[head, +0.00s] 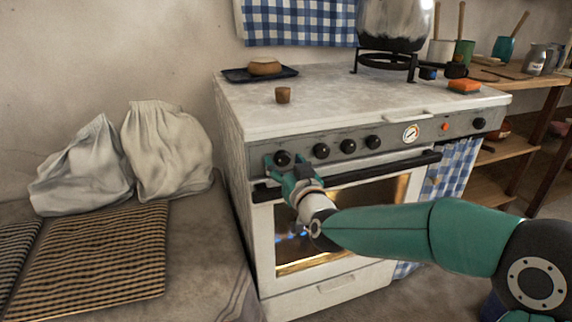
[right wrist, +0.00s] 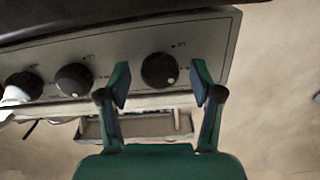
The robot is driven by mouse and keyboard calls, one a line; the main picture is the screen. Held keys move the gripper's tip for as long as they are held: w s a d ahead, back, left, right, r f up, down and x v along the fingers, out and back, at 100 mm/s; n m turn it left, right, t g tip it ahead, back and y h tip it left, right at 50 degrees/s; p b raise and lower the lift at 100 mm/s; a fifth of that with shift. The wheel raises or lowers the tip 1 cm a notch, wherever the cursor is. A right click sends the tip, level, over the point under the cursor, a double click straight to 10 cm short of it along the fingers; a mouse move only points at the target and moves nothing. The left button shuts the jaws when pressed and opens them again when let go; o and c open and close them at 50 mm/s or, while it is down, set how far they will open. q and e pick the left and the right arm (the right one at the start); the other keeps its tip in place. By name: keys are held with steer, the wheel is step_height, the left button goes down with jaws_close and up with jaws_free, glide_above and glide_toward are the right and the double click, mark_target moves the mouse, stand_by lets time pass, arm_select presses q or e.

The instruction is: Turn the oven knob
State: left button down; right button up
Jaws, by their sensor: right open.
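The white oven (head: 330,105) has a grey control panel with a row of black knobs. The leftmost knob (head: 282,158) is at my right gripper (head: 285,170), which reaches up to the panel from the front. In the right wrist view this round black knob (right wrist: 158,69) with a pale dot sits between my two open fingertips (right wrist: 160,80). There is a gap on both sides, and I cannot tell whether either finger touches it. Two more knobs, the second (head: 321,150) and the third (head: 348,146), stand to its right. My left gripper is not in view.
The dark oven door handle (head: 400,164) runs just below the knobs, close to my gripper. A dial (head: 411,133) and another knob (head: 479,123) are further right. A kettle (head: 393,20) stands on the stovetop. White sacks (head: 165,150) lie on the left.

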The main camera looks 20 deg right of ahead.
steer(key=shift+w, duration=0.15)
steer(key=shift+c, duration=0.2)
steer(key=c, duration=1.1)
steer(key=shift+n, duration=0.4)
steer(key=n+p, duration=0.1)
steer(key=n, duration=0.5)
steer(key=n+p, duration=0.1)
steer(key=n, duration=0.3)
steer(key=shift+n, duration=0.3)
steer(key=shift+f+n+p, duration=0.1)
steer(key=shift+n+p, duration=0.25)
steer(key=shift+n, duration=0.85)
